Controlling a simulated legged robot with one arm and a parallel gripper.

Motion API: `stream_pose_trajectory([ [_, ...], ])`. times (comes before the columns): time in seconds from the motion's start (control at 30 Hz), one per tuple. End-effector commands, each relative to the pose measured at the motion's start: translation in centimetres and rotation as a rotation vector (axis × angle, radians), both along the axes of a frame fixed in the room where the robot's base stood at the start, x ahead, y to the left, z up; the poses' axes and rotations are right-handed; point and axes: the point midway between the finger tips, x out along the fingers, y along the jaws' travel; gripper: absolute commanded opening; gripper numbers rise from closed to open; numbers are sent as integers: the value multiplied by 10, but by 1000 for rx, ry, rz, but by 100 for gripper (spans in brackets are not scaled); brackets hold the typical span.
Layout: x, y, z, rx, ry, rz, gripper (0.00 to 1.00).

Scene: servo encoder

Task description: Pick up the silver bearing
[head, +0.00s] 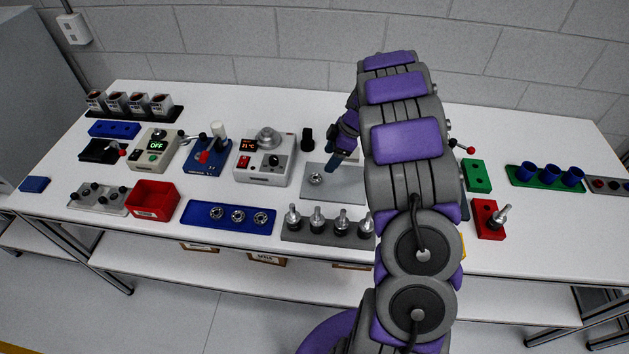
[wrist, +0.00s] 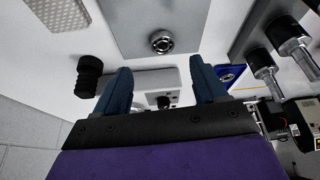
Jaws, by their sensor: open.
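A silver bearing (head: 316,179) lies on a grey plate (head: 345,186) in the middle of the table. In the wrist view the same bearing (wrist: 161,42) shows on the plate, beyond and between the fingertips. My gripper (head: 337,160) is above the table near the back of the plate, up and to the right of the bearing in the head view. In the wrist view its two blue fingers (wrist: 160,75) are apart with nothing between them. Three more silver bearings sit in a blue tray (head: 206,222) to the left. My arm hides part of the plate.
A grey rack (head: 287,234) with several silver-topped pegs stands in front of the plate. A white device with a red display (head: 262,174) is left of it. A black knob (head: 307,139) stands behind. A red bin (head: 153,199) is farther left.

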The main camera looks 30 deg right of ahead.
Motion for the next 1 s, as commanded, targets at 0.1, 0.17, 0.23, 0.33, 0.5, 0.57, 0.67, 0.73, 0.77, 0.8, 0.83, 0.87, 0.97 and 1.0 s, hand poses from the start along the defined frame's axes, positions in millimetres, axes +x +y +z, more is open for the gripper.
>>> stream_pose_trajectory([
  [0.1,3,9,-20,-5,0,0,72],
  [0.17,5,14,-25,-8,0,-1,72],
  [0.23,6,19,-29,-11,-1,0,72],
  [0.33,7,24,-31,-14,-2,0,72],
  [0.5,8,28,-50,-12,0,1,72],
  [0.57,9,28,-59,-10,0,0,72],
  [0.67,11,30,-71,-7,-1,-1,72],
  [0.73,13,31,-77,-4,-2,-2,72],
  [0.77,13,31,-79,-4,-2,-2,72],
  [0.8,13,32,-80,-4,-2,-2,72],
  [0.83,13,32,-80,-5,-2,-1,72],
  [0.87,13,33,-81,-6,-1,-1,72],
  [0.97,14,35,-80,-10,-1,-1,72],
  [1.0,14,35,-80,-11,-1,-1,72],
])
